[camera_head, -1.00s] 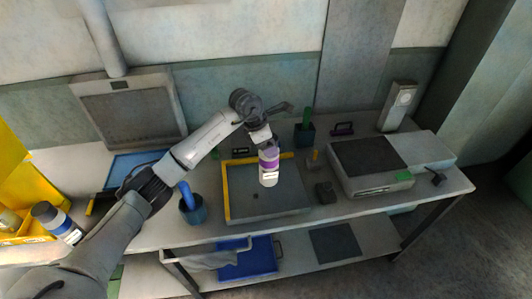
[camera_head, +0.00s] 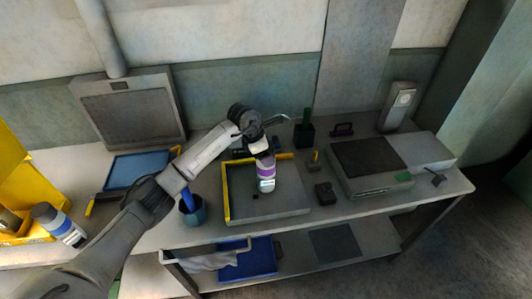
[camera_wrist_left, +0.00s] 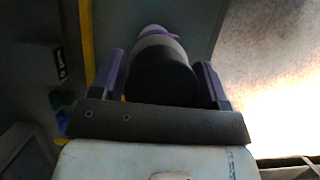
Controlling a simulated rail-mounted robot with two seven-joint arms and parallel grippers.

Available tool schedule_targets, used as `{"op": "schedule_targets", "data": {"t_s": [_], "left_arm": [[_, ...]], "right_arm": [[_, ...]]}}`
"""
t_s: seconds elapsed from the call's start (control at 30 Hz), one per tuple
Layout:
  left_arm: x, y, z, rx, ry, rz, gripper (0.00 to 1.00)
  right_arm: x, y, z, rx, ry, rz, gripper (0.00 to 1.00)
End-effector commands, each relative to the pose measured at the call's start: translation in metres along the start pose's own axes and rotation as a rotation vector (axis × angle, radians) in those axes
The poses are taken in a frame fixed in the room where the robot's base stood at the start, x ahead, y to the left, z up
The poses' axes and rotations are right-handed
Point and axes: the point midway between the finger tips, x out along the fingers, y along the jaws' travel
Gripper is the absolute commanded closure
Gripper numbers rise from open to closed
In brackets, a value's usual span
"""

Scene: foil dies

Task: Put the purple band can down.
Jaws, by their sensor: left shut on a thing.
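The purple band can (camera_head: 266,172) is white with a purple band and a dark top. It is over the shallow grey tray (camera_head: 290,205) with yellow edging on the bench. My left gripper (camera_head: 262,150) is shut on the can from above. In the left wrist view, the can (camera_wrist_left: 160,62) sits between the two fingers of my left gripper (camera_wrist_left: 163,82), dark end toward the camera. Whether the can's base touches the tray floor I cannot tell. My right gripper is not in view.
A blue cup (camera_head: 193,210) stands left of the tray. Dark blocks (camera_head: 325,192) and a grey machine (camera_head: 368,165) are to its right. A green-topped pot (camera_head: 304,132) stands behind.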

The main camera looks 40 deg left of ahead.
Motion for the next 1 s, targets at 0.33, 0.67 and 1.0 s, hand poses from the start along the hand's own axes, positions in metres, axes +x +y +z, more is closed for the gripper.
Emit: {"op": "schedule_targets", "data": {"t_s": [0.33,0.67,1.0], "left_arm": [[0.002,0.000,-0.001,0.000,0.000,0.000,0.06],[-0.005,0.000,0.001,0.000,-0.001,0.001,0.06],[-0.063,0.001,0.001,0.002,-0.001,0.003,0.06]], "right_arm": [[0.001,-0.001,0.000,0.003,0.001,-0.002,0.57],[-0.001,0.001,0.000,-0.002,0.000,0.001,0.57],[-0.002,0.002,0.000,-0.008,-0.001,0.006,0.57]]}}
